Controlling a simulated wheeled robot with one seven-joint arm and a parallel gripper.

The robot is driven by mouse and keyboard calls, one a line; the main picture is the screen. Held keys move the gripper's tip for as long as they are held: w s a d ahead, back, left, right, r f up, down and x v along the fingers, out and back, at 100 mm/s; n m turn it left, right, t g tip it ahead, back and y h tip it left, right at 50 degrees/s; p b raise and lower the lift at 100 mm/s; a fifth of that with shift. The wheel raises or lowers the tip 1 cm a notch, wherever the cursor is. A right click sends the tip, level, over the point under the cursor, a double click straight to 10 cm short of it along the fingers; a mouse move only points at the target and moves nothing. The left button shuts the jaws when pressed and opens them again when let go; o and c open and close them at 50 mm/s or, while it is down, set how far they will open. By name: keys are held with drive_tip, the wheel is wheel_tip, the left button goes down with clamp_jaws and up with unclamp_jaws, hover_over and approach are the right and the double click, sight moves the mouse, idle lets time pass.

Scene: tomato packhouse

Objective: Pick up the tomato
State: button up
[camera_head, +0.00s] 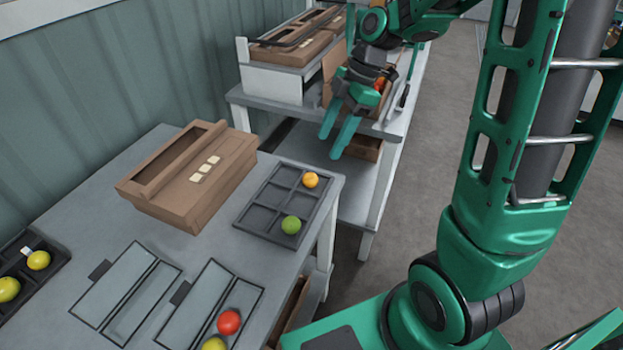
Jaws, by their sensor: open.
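Several tomatoes are in view, and I cannot tell which one the task means. A red tomato (229,322) and a yellow-green tomato (214,344) lie in a marked area at the table's front edge. An orange tomato (311,180) and a green tomato (291,225) sit in separate compartments of a dark tray (262,212). Two yellow-green tomatoes, one (38,260) bearing a white tag, are at the far left. My gripper (335,145) is open and empty, with its teal fingers pointing down, beyond the dark tray and above it.
A cardboard box (190,170) stands at the back of the grey table (110,190). A white shelf unit (275,98) with cardboard trays (295,35) stands behind. A dark tray (45,272) is at the left. Two outlined areas (125,290) lie at the front.

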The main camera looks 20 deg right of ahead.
sight(312, 174)
drive_tip(key=shift+n, duration=0.4)
drive_tip(key=x, duration=1.1)
drive_tip(key=shift+w+a, duration=0.2)
drive_tip(key=shift+a, duration=0.1)
drive_tip(key=c, duration=0.8)
